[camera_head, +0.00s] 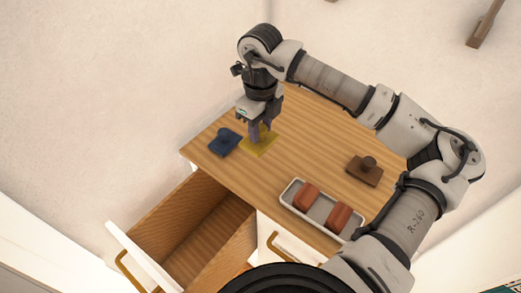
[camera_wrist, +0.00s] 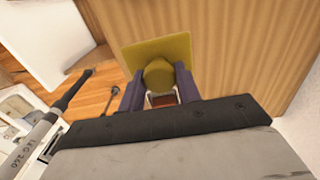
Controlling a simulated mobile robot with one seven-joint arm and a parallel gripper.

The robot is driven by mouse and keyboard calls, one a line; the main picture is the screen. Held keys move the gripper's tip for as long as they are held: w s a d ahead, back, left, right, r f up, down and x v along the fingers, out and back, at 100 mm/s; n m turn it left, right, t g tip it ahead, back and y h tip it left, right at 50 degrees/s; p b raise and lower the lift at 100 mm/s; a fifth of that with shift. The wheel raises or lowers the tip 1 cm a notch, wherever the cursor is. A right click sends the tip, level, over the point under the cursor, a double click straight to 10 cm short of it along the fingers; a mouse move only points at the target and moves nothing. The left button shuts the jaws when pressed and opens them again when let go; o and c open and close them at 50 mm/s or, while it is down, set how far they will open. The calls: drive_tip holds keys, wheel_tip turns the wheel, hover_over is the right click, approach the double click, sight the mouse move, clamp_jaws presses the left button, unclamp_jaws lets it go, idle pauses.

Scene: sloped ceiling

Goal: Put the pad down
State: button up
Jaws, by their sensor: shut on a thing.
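A yellow square pad (camera_head: 262,146) with a round knob is at my gripper (camera_head: 261,133), over the left part of the wooden tabletop. In the wrist view my gripper (camera_wrist: 154,88) is shut on the knob of the yellow pad (camera_wrist: 170,48), with one purple finger on each side. The plate of the pad looks roughly flat to the tabletop. I cannot tell whether it touches the wood or hangs just above it.
A blue pad (camera_head: 225,142) lies close left of the yellow one. A brown knobbed pad (camera_head: 364,170) lies to the right. A white-rimmed tray (camera_head: 322,229) holds two red-brown blocks at the front edge. An open drawer (camera_head: 187,230) juts out below. The middle tabletop is clear.

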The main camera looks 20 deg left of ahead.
wheel_tip(320, 180, down, 9)
drive_tip(key=shift+f, duration=0.15)
idle(0.4)
drive_tip(key=o, duration=0.9)
drive_tip(key=shift+p, duration=0.6)
wheel_tip(320, 180, up, 14)
drive_tip(key=b, duration=0.2)
drive_tip(key=shift+a+f+b, duration=0.15)
drive_tip(key=shift+f+b, duration=0.1)
drive_tip(key=shift+b, duration=0.15)
